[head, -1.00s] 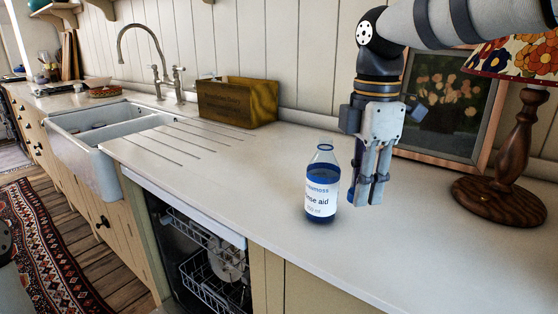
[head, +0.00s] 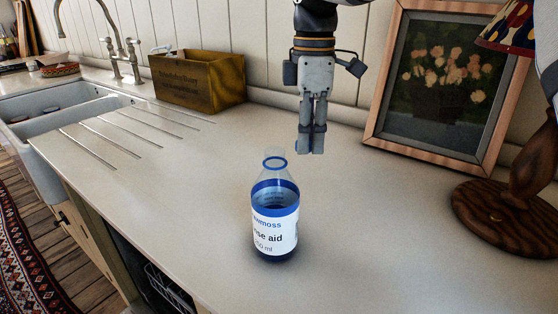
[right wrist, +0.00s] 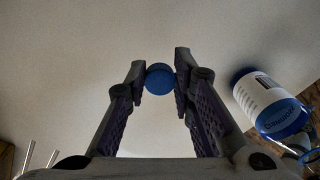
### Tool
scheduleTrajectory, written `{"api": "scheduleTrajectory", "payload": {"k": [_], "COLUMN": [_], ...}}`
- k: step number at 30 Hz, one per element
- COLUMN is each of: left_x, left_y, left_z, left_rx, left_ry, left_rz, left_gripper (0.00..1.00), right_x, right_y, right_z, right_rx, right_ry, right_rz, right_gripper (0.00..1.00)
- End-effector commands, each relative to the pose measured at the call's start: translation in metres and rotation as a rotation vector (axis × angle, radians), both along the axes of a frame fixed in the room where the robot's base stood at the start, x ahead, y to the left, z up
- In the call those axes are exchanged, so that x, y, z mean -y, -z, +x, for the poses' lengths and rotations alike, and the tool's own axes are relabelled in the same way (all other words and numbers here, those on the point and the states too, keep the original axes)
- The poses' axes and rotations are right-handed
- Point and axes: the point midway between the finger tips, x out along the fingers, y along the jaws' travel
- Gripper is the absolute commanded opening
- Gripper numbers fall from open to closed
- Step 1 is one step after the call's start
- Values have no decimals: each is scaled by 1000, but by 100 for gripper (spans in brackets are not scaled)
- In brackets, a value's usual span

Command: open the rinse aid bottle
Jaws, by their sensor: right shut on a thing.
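The rinse aid bottle (head: 275,225) stands upright on the counter in the head view. It is clear with a blue band, a white label and blue liquid. Its neck (head: 275,160) is bare, with a blue ring below the mouth. My right gripper (head: 311,150) points down behind and to the right of the neck, apart from the bottle. In the right wrist view my right gripper (right wrist: 160,75) is shut on a round blue cap (right wrist: 160,80) between its fingertips. The bottle shows there at the right (right wrist: 268,103). My left gripper is not in view.
A wooden box (head: 196,80) stands at the back near the sink (head: 60,105) and tap. A framed flower picture (head: 440,85) leans on the wall, with a lamp base (head: 515,210) at the right. The counter (head: 390,240) around the bottle is clear.

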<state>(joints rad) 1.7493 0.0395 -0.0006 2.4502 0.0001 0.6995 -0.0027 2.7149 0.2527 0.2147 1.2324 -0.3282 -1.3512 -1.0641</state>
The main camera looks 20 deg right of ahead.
Motion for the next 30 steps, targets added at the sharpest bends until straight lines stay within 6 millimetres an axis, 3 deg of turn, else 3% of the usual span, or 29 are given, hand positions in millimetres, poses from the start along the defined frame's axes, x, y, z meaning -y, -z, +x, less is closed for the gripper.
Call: {"api": "scheduleTrajectory", "payload": {"k": [11, 22, 23, 25, 30], "left_x": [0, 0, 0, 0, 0], "left_y": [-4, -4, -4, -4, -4], "left_z": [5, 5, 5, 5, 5], "left_rx": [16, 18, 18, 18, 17], "left_ry": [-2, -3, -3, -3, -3], "left_rz": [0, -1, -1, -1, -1], "left_gripper": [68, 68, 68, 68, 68], "right_x": [0, 0, 0, 0, 0], "right_y": [71, 78, 78, 78, 78], "right_z": [-1, 0, 0, 0, 0], "right_rx": [0, 2, 2, 2, 2], "right_ry": [-1, -2, -2, -2, -2], "right_rz": [0, -1, -1, -1, -1], "right_gripper": [0, 0, 25, 41, 43]}}
